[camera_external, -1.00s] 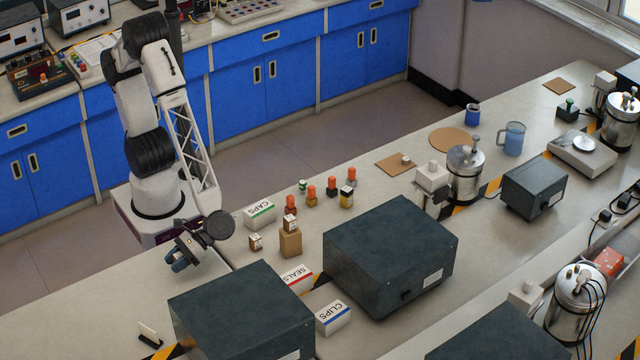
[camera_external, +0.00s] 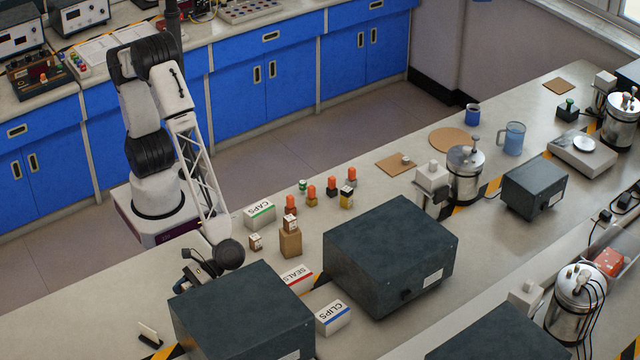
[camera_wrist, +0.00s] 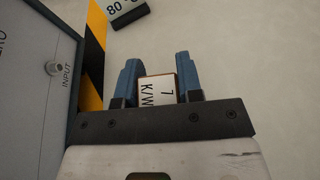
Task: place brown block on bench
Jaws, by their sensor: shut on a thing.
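My gripper (camera_wrist: 157,60) is shut on a small brown block (camera_wrist: 157,92) in the wrist view. The block has brown edges and a white face marked "7 K/W", and sits between the two blue fingers. In the external view, my gripper (camera_external: 190,277) is low over the near left bench (camera_external: 80,315), behind the near dark box. The held block cannot be made out there. I cannot tell whether it touches the bench.
The near dark box (camera_external: 245,310) stands close beside my gripper; its panel marked "INPUT" (camera_wrist: 40,75) fills the wrist view's left. A small black-and-white tag (camera_external: 149,335) stands on the bench. A brown block (camera_external: 290,244) bears a smaller labelled one. Bench left of my gripper is clear.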

